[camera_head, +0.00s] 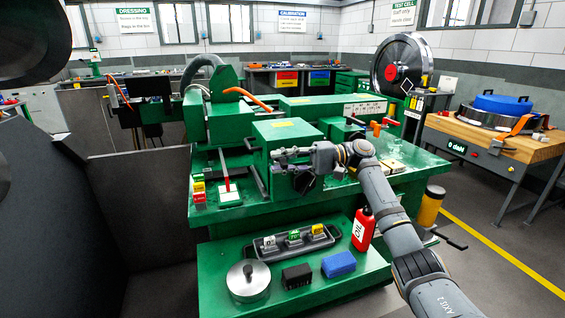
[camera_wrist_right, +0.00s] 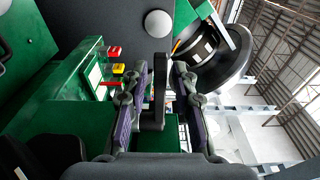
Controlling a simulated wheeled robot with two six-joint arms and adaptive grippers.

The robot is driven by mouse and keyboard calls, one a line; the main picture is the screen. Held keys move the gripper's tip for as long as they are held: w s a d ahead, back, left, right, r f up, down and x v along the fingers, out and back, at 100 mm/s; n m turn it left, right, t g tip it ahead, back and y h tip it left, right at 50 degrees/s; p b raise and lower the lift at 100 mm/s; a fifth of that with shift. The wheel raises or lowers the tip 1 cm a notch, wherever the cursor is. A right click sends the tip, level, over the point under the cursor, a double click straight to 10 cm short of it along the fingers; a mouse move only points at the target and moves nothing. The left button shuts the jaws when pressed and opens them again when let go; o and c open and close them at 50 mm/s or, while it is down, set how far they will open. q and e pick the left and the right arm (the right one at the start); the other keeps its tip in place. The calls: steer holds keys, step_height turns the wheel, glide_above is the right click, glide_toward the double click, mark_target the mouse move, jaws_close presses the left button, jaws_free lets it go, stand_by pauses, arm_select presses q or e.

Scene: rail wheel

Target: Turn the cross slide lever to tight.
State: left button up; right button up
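The green lathe-like machine (camera_head: 288,133) fills the middle of the head view. My right gripper (camera_head: 283,158) is at the front of its green block. In the right wrist view, my right gripper's fingers (camera_wrist_right: 160,105) stand apart, one on each side of a dark upright bar (camera_wrist_right: 159,85). Narrow gaps show between the bar and the fingers. The bar looks like a lever, but I cannot tell for certain that it is the cross slide lever. No tight marking is readable. My left gripper is not in view.
A tray (camera_head: 268,252) with several tagged pieces, a red oil bottle (camera_head: 363,230), a blue block (camera_head: 339,264), a black block (camera_head: 296,276) and a metal lidded pot (camera_head: 248,281) sit on the lower shelf.

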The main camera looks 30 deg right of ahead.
steer(key=v, duration=1.2)
